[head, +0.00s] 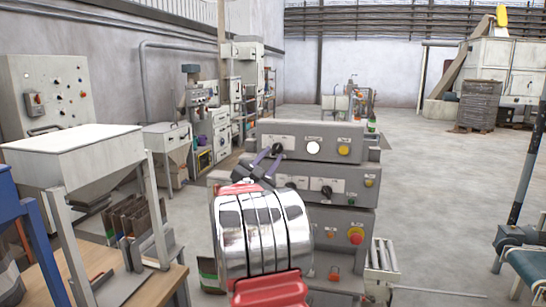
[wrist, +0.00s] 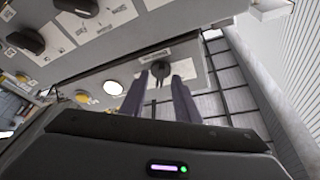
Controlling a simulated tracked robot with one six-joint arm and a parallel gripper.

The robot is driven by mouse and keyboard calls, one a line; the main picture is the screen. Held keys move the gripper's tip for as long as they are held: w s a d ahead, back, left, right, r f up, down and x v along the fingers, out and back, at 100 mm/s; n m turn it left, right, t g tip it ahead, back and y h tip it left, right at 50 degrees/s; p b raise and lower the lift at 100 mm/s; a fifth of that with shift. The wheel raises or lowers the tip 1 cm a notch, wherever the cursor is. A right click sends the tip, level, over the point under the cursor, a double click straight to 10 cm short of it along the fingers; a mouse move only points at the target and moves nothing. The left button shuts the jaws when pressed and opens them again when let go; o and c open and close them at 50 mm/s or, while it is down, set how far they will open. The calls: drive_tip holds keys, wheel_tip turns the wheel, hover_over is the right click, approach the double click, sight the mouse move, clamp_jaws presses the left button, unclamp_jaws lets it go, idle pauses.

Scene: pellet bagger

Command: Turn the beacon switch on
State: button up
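A dark rotary knob (head: 277,149) sits on a white label at the left of the upper grey control panel (head: 385,143). In the wrist view the knob (wrist: 160,68) appears between the tips of my two purple fingers. My gripper (head: 269,162) is open, its fingers apart on either side of the knob; I cannot tell whether they touch it. A white lamp (head: 313,147) and a yellow button (head: 343,150) are right of the knob; the wrist view shows them to its left. The label text is too small to read, so I cannot confirm which knob is the beacon switch.
The panel below carries another dark knob (head: 326,191) on a white label. A red mushroom button (head: 355,235) is lower down. A hopper table (head: 75,143) stands left, a conveyor (head: 527,262) right. The floor (head: 445,170) behind right is clear.

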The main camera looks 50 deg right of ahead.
drive_tip(key=v, duration=1.2)
drive_tip(key=shift+f, duration=0.15)
